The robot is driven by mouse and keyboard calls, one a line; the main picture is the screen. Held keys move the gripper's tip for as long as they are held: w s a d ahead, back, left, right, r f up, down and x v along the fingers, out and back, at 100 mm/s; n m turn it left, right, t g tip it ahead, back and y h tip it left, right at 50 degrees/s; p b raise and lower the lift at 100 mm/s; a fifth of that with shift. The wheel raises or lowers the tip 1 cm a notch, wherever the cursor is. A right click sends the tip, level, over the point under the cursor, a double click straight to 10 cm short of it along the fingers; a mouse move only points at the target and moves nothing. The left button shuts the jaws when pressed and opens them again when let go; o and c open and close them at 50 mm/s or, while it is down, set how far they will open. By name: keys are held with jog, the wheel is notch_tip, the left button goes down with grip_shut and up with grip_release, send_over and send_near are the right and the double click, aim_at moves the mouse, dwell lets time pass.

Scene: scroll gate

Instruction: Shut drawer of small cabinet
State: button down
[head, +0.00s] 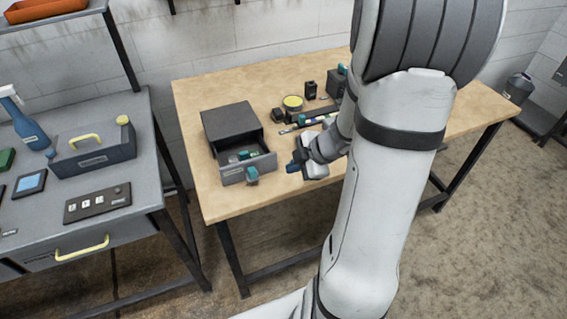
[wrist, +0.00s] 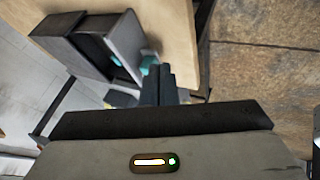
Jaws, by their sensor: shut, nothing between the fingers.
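The small cabinet (head: 231,121) is a dark grey box on the wooden table, and its drawer (head: 262,165) is pulled out towards the front. Teal items (head: 243,155) lie inside the drawer. A teal piece (head: 252,176) shows at the drawer's front; I cannot tell whether it is the handle. My gripper (head: 291,168) is to the right of the drawer front, apart from it in the head view. In the wrist view the cabinet (wrist: 75,43) and open drawer (wrist: 125,47) lie beyond my shut, empty fingers (wrist: 158,80), near the teal piece (wrist: 148,65).
Tools, a yellow-topped round tin (head: 292,102) and a small black box (head: 310,90) lie behind my gripper on the wooden table (head: 215,200). A grey bench (head: 120,170) with a toolbox (head: 93,155) stands at left, across a gap. The table's front left corner is clear.

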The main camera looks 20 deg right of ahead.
jog(key=b, duration=0.3)
send_near(262, 172)
jog(key=s+f, duration=0.1)
jog(key=s+a+f, duration=0.1)
jog(key=f, duration=0.1)
jog(key=shift+s+a+f, duration=0.15)
jog(key=shift+a+f, duration=0.05)
jog(key=shift+f, duration=0.1)
jog(key=w, duration=0.3)
jog(key=shift+w+a+p, duration=0.1)
jog(key=shift+w+p, duration=0.1)
jog(key=shift+p, duration=0.15)
jog(key=shift+w, duration=0.55)
